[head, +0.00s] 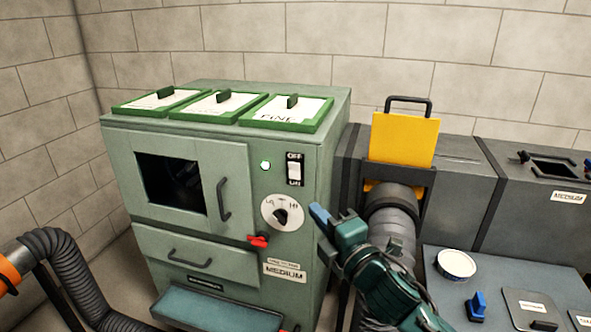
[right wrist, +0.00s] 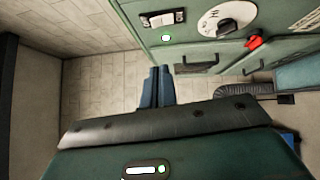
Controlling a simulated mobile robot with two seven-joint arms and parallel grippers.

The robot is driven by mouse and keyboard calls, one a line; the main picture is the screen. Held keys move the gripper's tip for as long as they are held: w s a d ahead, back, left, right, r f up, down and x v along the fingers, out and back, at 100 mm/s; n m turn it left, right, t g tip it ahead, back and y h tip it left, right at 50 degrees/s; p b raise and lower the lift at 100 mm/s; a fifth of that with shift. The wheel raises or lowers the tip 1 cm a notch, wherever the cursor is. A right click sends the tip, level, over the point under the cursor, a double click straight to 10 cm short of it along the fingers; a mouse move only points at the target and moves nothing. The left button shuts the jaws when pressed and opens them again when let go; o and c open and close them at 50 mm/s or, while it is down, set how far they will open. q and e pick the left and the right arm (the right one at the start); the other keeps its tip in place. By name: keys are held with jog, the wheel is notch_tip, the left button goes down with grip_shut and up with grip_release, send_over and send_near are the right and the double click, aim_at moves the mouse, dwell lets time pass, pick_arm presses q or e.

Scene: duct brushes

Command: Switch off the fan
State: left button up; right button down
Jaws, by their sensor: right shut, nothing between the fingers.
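The green cabinet (head: 230,150) has a white rocker switch (head: 294,172) on a black plate, marked OFF at the top and ON below. I cannot tell which side is pressed in. A small round lamp (head: 265,166) left of it glows green. The switch (right wrist: 162,19) and lit lamp (right wrist: 166,38) also show at the top of the right wrist view. My right gripper (head: 318,212) is shut and empty, its blue fingertips below and right of the switch, apart from it. The fingers (right wrist: 157,87) also show in the right wrist view. My left gripper is out of view.
A dial (head: 281,213) and a red knob (head: 258,240) sit below the switch. A yellow plate (head: 402,138) stands above a grey duct (head: 392,215) on the right. A black hose (head: 62,265) lies at left. A side table (head: 500,265) holds a round tin (head: 456,264).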

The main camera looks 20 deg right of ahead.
jog(key=p, duration=0.1)
send_near(291, 167)
jog(key=w+a, duration=0.3)
jog(key=shift+w+d+r+p, duration=0.1)
jog(key=shift+w+d+p, duration=0.1)
jog(key=shift+w+d, duration=0.3)
jog(key=shift+w+d+r+p, duration=0.15)
jog(key=shift+w+d, duration=0.1)
jog(key=shift+w, duration=0.4)
jog(key=shift+w+d, duration=0.15)
jog(key=shift+w, duration=0.1)
